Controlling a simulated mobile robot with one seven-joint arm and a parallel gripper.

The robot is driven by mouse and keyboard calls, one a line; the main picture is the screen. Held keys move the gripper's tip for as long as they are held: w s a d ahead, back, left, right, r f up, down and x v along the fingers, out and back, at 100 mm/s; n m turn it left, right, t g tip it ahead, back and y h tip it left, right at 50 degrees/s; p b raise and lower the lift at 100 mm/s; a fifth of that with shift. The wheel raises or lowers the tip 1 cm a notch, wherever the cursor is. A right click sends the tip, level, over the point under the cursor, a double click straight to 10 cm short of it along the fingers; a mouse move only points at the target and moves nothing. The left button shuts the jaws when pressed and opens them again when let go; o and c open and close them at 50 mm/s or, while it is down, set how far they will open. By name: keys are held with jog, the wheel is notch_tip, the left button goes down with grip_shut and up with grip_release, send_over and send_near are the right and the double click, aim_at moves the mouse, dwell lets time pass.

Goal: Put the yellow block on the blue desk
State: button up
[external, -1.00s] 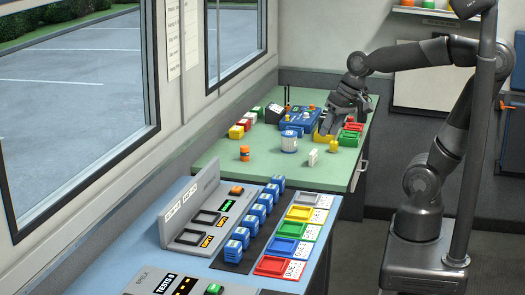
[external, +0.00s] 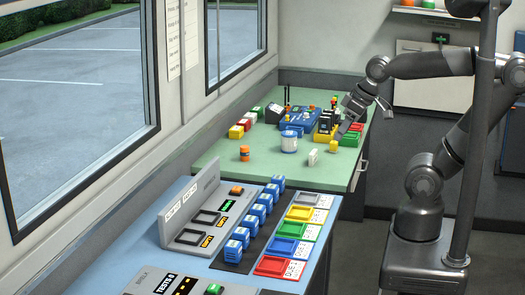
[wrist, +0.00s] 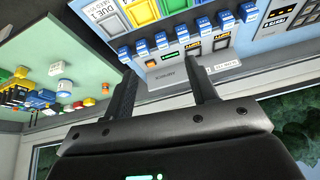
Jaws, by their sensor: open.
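The yellow block (external: 333,146) stands on the green desk in the external view, near its right side, in front of a yellow tray. The blue desk (external: 118,262) is in the foreground; its blue surface also shows in the wrist view (wrist: 246,33). My gripper (external: 347,121) is above the right part of the green desk, behind the yellow block and apart from it. In the wrist view my gripper (wrist: 158,66) has its two fingers spread with nothing between them. I cannot pick out the yellow block for certain in the wrist view.
The green desk (external: 215,167) holds a white-blue can (external: 289,142), an orange jar (external: 244,153), a white block (external: 313,157) and a yellow tray (external: 325,134). The blue desk carries consoles, several blue blocks and coloured trays (external: 285,246). A window runs along the left wall.

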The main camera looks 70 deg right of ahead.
jog(key=w+d+f+m+g+y, duration=0.1)
jog(key=w+d+f+m+y, duration=0.2)
jog(key=w+d+m, duration=0.7)
jog(key=m+t+h, duration=0.1)
jog(key=m+t, duration=0.6)
jog(key=m, duration=1.3)
send_over(334, 147)
jog(key=a, duration=0.9)
notch_tip(334, 147, down, 16)
jog(key=s+d+f+m+h, duration=0.1)
jog(key=s+d+f+m, duration=0.1)
jog(key=d, duration=0.1)
jog(key=s+d+f+m+t+h, duration=0.1)
jog(key=s+d+f+m, duration=0.1)
jog(key=s+d, duration=0.1)
jog(key=s+d+f+m+t+h, duration=0.1)
jog(key=s+d+f+m, duration=0.1)
jog(key=d, duration=0.2)
jog(key=shift+s+f, duration=0.25)
jog(key=shift+s, duration=0.1)
jog(key=x, duration=1)
jog(key=shift+w+d, duration=0.1)
jog(key=shift+w, duration=0.2)
jog(key=shift+c, duration=0.5)
